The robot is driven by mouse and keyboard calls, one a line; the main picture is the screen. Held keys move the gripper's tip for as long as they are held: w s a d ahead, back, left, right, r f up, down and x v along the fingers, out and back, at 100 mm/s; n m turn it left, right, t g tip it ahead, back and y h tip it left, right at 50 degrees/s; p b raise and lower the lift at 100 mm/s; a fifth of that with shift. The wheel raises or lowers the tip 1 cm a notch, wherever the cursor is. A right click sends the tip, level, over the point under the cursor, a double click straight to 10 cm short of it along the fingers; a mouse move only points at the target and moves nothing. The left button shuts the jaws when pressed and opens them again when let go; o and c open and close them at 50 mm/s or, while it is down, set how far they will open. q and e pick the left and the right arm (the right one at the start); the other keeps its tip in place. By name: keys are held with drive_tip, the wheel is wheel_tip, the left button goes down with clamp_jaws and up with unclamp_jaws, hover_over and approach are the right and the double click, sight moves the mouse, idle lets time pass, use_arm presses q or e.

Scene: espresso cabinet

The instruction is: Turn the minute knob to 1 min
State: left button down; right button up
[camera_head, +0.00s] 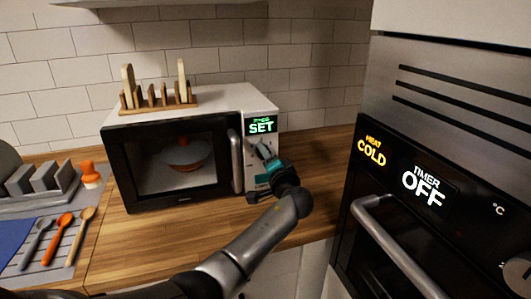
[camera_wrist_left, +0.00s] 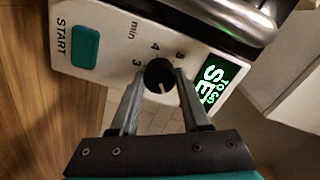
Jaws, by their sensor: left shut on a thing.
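The microwave (camera_head: 175,150) stands on the wooden counter with its door closed. Its green display (camera_head: 261,126) reads SET and also shows in the left wrist view (camera_wrist_left: 212,80). The black minute knob (camera_wrist_left: 159,74) is on the white panel, with "min" and several numbers beside it. Its white mark points toward the bottom of the wrist view. The green START button (camera_wrist_left: 86,46) is beside the knob. My right gripper is not in view.
A wooden rack (camera_head: 158,100) stands on top of the microwave. The oven (camera_head: 450,180) with its protruding handle (camera_head: 395,245) is at the right. Spoons (camera_head: 60,235) and a dish rack (camera_head: 35,190) are at the left. The counter in front of the microwave is clear.

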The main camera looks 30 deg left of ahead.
use_arm(q)
drive_tip(key=shift+m, duration=0.6)
drive_tip(key=shift+c, duration=1.9)
unclamp_jaws()
drive_tip(key=shift+d, duration=0.1)
drive_tip(key=p+v, duration=0.1)
drive_tip(key=v, duration=1.4)
drive_tip(key=shift+s, duration=0.15)
